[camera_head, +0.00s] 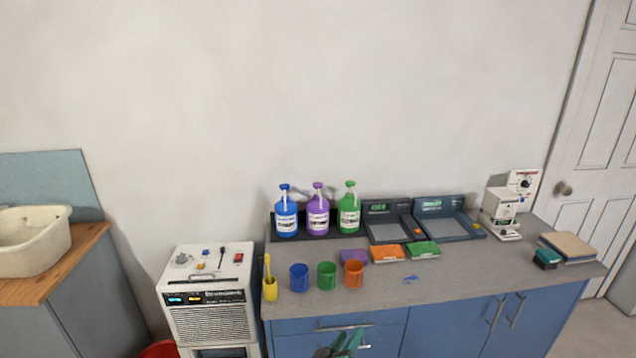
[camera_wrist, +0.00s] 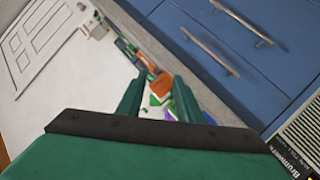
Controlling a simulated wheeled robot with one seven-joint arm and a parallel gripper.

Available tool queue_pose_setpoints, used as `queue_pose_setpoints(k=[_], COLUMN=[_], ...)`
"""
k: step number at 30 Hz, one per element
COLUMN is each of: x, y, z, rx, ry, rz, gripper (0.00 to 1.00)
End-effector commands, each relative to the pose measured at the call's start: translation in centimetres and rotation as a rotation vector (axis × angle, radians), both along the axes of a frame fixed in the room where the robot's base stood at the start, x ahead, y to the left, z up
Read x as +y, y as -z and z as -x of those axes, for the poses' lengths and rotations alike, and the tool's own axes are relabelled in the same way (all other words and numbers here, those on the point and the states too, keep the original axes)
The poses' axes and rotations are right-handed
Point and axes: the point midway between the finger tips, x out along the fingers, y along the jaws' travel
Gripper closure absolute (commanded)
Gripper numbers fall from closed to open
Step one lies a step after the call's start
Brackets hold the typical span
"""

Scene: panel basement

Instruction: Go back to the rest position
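My gripper (camera_head: 342,345) shows at the bottom edge of the head view, in front of the blue cabinet (camera_head: 440,328). In the wrist view its two green fingers (camera_wrist: 158,85) stand apart, with nothing held between them. Orange, green and purple items show past the fingers, apart from them; they are too small there to name surely. The rest of my arm is out of the head view.
The grey counter (camera_head: 450,290) carries blue, purple and green pump bottles (camera_head: 318,215), blue, green and orange cups (camera_head: 326,276), a yellow cup (camera_head: 270,288), sponges and two scales. A white machine (camera_head: 210,290) stands left. A blue smear (camera_head: 412,279) marks the counter.

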Motion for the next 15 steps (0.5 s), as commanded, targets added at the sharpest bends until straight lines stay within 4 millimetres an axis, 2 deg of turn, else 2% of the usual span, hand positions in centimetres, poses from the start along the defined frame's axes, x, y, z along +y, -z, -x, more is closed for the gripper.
queue_pose_setpoints(k=[1,6,11,15], x=[-0.9,-2.1,-2.5,-2.3], y=[0.7,2.4,4.3,6.1], z=[1.0,4.3,8.2,12.2], rx=[-0.005,-0.035,-0.047,-0.05], ry=[-0.02,-0.111,-0.196,-0.266], rz=[0.022,0.061,0.069,0.051], gripper=[0.67,0.67,0.67,0.67])
